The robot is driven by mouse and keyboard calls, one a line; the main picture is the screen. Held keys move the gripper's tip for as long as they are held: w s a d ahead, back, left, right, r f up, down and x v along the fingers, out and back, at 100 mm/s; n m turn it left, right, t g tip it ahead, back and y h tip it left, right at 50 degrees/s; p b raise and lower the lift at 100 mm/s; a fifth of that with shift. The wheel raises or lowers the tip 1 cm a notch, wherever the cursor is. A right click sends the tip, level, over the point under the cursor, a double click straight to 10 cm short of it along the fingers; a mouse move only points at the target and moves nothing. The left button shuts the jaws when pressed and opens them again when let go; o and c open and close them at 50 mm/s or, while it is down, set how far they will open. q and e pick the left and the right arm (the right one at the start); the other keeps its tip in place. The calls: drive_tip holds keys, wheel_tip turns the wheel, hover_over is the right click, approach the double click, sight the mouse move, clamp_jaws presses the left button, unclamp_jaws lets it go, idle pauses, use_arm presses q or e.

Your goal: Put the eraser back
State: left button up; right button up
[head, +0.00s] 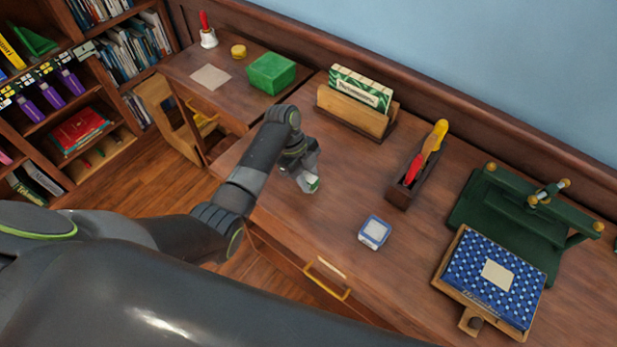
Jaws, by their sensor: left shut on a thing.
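My left gripper (309,179) is low over the middle of the wooden desk (335,262), shut on a small white-and-green thing (314,184) that looks like the eraser. The fingers hide most of it, and I cannot tell whether it touches the desk top. My right gripper is not in view.
A small blue-and-white box (374,232) lies right of my left gripper. Behind stand a wooden card holder (352,111) and a narrow dark tray (402,190) with red and yellow tools. A green press (512,222) and blue patterned book (490,279) are at right. A green box (271,73) is back left.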

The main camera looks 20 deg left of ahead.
use_arm(q)
drive_tip(key=shift+f, duration=0.2)
drive_tip(key=o, duration=0.9)
drive_tip(key=shift+c, duration=0.2)
drive_tip(key=shift+r, duration=0.1)
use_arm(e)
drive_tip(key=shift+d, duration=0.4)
use_arm(q)
drive_tip(key=shift+r, duration=0.15)
drive_tip(key=shift+v, duration=6)
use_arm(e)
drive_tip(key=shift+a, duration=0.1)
